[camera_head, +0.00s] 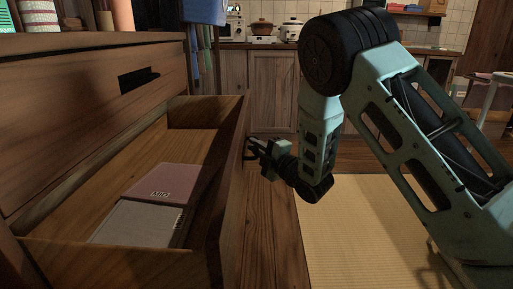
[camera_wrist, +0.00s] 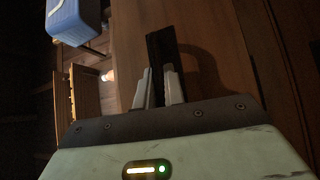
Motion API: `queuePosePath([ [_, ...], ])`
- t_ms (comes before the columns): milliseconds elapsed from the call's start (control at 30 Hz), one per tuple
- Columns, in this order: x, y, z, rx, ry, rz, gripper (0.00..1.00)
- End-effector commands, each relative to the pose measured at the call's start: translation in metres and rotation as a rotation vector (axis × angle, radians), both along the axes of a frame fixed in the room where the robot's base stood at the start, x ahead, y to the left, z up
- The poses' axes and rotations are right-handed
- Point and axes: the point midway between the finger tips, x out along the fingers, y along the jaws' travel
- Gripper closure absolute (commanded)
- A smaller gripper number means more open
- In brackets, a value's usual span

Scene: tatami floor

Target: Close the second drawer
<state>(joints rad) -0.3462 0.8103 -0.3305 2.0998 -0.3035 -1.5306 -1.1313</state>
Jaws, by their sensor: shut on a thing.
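The second drawer (camera_head: 232,185) of the wooden chest is pulled far out, below a closed top drawer (camera_head: 80,85). A pinkish-red book (camera_head: 168,181) and a grey notebook (camera_head: 138,223) lie inside it. My gripper (camera_head: 254,148) is at the outer face of the open drawer's front, near its far end. In the wrist view my gripper (camera_wrist: 159,88) has its two pale fingers on either side of the drawer's dark handle (camera_wrist: 160,48), shut on it. The handle is mostly hidden in the head view.
The top drawer has a dark handle (camera_head: 139,78). Tatami matting (camera_head: 350,230) and bare wooden floor (camera_head: 270,240) lie clear right of the drawer. Kitchen cabinets (camera_head: 262,85) stand at the back. A blue container (camera_wrist: 72,20) shows in the wrist view.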

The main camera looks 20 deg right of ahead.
Motion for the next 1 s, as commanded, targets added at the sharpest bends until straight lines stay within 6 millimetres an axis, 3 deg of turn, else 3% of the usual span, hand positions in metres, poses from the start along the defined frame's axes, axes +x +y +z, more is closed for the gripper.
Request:
queuePosePath([
  [267,0.009,0.032,0.000,0.001,0.000,0.006,1.00],
  [1000,0.068,0.216,-0.001,0.002,-0.001,0.006,1.00],
])
